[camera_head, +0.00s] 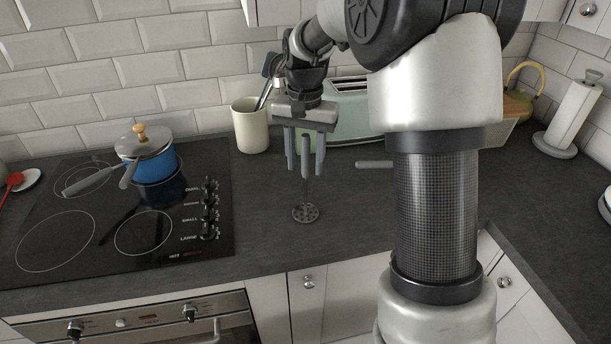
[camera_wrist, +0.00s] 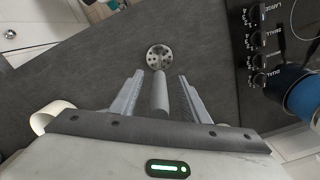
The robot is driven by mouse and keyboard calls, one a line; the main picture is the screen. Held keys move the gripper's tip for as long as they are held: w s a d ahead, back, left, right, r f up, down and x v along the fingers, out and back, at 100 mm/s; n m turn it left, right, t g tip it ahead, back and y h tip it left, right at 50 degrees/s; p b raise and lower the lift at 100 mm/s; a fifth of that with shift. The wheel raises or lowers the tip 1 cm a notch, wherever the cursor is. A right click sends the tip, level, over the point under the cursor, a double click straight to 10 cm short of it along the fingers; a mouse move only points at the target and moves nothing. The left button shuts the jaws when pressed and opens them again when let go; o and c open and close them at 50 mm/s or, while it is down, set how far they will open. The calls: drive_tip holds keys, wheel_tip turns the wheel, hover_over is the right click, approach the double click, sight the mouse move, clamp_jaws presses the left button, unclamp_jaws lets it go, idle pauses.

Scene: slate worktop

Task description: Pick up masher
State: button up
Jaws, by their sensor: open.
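The masher stands upright on the dark worktop, with its round perforated head (camera_head: 305,212) down and a thin shaft rising to a grey handle (camera_head: 305,153). In the wrist view the perforated head (camera_wrist: 158,56) is ahead of the fingers and the grey handle (camera_wrist: 160,97) points back toward the palm. My gripper (camera_head: 305,168) points down over the masher, its fingers on either side of the handle. In the wrist view my gripper (camera_wrist: 160,80) is open, with a gap visible between the handle and each finger.
A black hob (camera_head: 120,215) with a blue pot (camera_head: 150,165) is to the left. A cream utensil crock (camera_head: 250,127) and a pale green toaster (camera_head: 350,112) stand behind my gripper. A grey handle-like piece (camera_head: 374,164) lies to the right. The worktop around the masher head is clear.

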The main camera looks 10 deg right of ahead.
drive_tip(key=shift+f, duration=0.8)
clamp_jaws()
drive_tip(key=shift+r, duration=0.1)
